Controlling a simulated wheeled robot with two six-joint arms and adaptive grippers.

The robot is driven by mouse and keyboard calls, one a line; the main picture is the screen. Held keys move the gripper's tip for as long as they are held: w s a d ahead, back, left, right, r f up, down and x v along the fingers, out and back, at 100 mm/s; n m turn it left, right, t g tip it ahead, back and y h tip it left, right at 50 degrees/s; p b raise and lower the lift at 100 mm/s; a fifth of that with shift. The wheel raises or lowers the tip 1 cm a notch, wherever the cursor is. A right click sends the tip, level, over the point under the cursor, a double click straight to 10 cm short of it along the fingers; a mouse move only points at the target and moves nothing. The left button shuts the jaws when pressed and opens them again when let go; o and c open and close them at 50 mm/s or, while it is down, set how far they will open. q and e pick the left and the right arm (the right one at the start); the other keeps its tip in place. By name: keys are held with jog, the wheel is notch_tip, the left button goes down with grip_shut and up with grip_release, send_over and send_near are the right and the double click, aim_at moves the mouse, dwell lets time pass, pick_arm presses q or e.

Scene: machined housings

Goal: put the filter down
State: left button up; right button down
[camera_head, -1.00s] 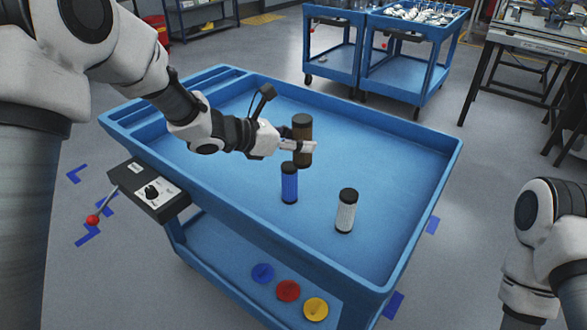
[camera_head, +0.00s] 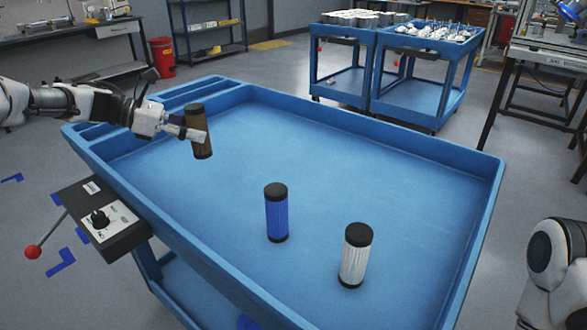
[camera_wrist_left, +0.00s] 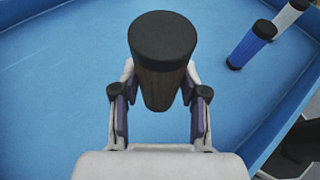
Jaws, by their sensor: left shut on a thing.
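A brown filter (camera_head: 202,135) with black end caps is held by my left gripper (camera_head: 197,134) at the left side of the blue cart's tray (camera_head: 330,150). In the left wrist view my left gripper (camera_wrist_left: 158,105) has its fingers on both sides of the brown filter (camera_wrist_left: 160,75), whose black cap faces the camera. The filter is close to upright, slightly tilted in the head view. I cannot tell whether its bottom touches the tray. My right gripper is out of view; only part of my right arm shows at the right edge.
A blue filter (camera_head: 276,215) and a white filter (camera_head: 354,258) stand upright in the tray's front part. The tray has a raised rim and narrow compartments at the left. A control box (camera_head: 100,220) hangs on the cart's side. The tray's back right is clear.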

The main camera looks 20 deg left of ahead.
pick_arm(q)
jog(key=s+d+f+p, duration=0.2)
jog(key=s+d+p, duration=0.25)
jog(key=s, duration=0.25)
jog(key=s+d+f+p, duration=0.2)
jog(key=s+d+p, duration=0.1)
jog(key=s+p, duration=0.4)
jog(key=shift+w+a+f+b, duration=0.85)
jog(key=shift+w+a, duration=0.55)
jog(key=shift+w, duration=0.75)
jog(key=shift+w+a+f+b, duration=0.75)
jog(key=shift+w+a, duration=0.6)
jog(key=shift+w, duration=0.85)
jog(key=shift+w+a+f+b, duration=0.6)
jog(key=shift+w+a+f, duration=0.65)
jog(key=shift+w, duration=0.9)
jog(key=shift+a+r, duration=0.1)
jog(key=shift+r, duration=0.05)
jog(key=o, duration=0.8)
jog(key=shift+s, duration=0.1)
jog(key=shift+c, duration=0.2)
jog(key=o, duration=0.4)
